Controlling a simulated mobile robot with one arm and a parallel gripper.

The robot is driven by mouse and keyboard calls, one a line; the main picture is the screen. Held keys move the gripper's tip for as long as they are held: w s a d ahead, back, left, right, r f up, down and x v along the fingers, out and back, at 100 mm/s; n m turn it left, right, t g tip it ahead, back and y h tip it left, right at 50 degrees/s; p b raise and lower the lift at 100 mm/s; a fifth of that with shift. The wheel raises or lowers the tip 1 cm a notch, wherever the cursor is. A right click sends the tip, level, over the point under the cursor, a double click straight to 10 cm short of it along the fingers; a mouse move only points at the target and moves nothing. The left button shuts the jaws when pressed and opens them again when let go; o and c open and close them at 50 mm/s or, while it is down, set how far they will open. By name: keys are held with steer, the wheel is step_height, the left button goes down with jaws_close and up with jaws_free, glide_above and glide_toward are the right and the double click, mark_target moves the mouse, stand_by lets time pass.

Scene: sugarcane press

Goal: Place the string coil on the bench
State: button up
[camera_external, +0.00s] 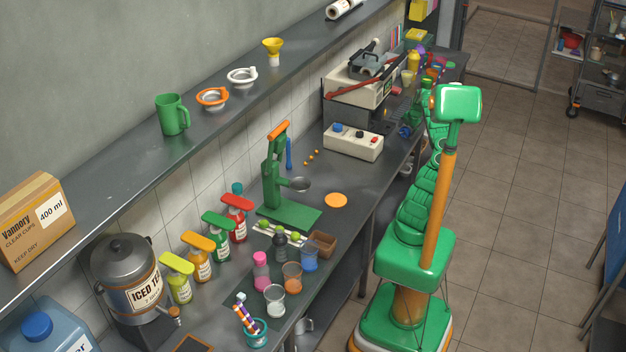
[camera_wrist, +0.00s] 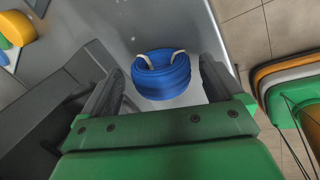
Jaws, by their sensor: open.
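In the wrist view, a blue string coil (camera_wrist: 163,82) with two pale ties lies on a grey surface close to its edge. My gripper (camera_wrist: 162,66) is open, with one finger on each side of the coil. I cannot tell whether the fingers touch it. In the external view, my gripper (camera_external: 407,130) is at the front edge of the bench (camera_external: 368,172), partly hidden by my arm. The coil is not clearly seen there.
A white control box (camera_external: 353,142) stands on the bench left of my gripper. A green press (camera_external: 280,185) and an orange disc (camera_external: 336,200) are nearer the camera. A shelf (camera_external: 135,150) runs above. Tiled floor (camera_external: 525,190) is open to the right.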

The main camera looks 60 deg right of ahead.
steer(key=v, duration=1.1)
steer(key=shift+r, duration=0.2)
